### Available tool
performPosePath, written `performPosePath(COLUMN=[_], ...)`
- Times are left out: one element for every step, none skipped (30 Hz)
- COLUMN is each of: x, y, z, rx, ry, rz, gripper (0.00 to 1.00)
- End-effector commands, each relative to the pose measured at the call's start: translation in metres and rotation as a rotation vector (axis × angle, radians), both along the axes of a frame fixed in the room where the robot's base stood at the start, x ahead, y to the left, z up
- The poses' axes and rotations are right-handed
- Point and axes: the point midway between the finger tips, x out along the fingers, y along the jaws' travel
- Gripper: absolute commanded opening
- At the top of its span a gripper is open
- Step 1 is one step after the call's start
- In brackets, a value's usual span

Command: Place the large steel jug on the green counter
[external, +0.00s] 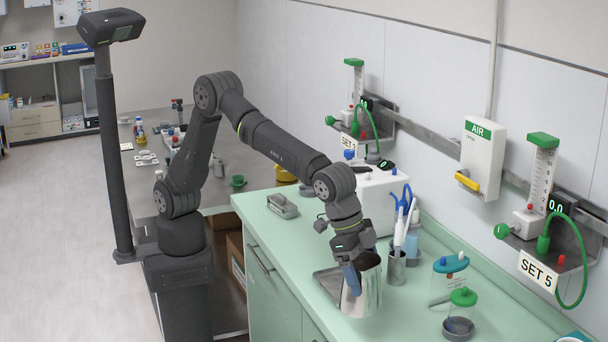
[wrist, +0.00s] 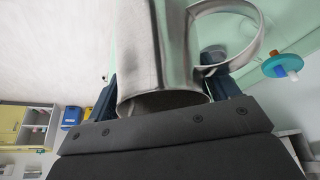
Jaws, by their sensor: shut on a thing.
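The large steel jug (external: 366,291) is at the front part of the green counter (external: 285,240) in the external view, roughly upright. My gripper (external: 353,277) points down and is shut on the jug. In the wrist view the jug (wrist: 165,55) fills the middle between my two dark blue fingers, with its handle (wrist: 262,40) to the right. I cannot tell whether the jug's base touches the counter or hangs just above it.
A metal tray (external: 328,283) lies just left of the jug. A steel cup with tools (external: 396,267) stands behind it to the right. A green-lidded jar (external: 459,318) and a blue-lidded jar (external: 449,272) stand to the right. A grey device (external: 283,205) lies farther back.

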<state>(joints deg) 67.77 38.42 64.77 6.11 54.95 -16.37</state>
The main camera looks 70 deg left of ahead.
Motion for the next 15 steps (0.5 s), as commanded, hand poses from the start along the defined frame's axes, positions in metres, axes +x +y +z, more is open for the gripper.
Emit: performPosePath(x=[0.013,0.02,0.029,0.035,0.041,0.048,0.053,0.057,0.061,0.064,0.067,0.069,0.07,0.071,0.071], y=[0.0,0.0,0.0,0.0,0.0,0.0,0.0,-0.001,-0.001,-0.001,-0.001,-0.001,-0.001,-0.001,-0.001], z=[-0.008,-0.012,-0.017,-0.02,-0.024,-0.028,-0.031,-0.034,-0.036,-0.038,-0.039,-0.04,-0.041,-0.042,-0.044], rx=[0.001,0.001,0.0,0.0,0.0,0.0,0.0,0.0,0.0,-0.002,-0.002,-0.002,-0.002,-0.001,-0.001], ry=[0.001,0.002,0.001,0.0,0.0,0.0,0.0,0.001,0.0,0.0,0.0,0.0,0.0,0.0,0.0], rz=[0.003,0.004,0.004,0.003,0.003,0.002,0.002,0.002,0.001,0.001,0.001,0.001,0.001,0.0,0.0], gripper=[0.43,0.43,0.43,0.43,0.43,0.43,0.43,0.43,0.43,0.43,0.43,0.43,0.43,0.43,0.43])
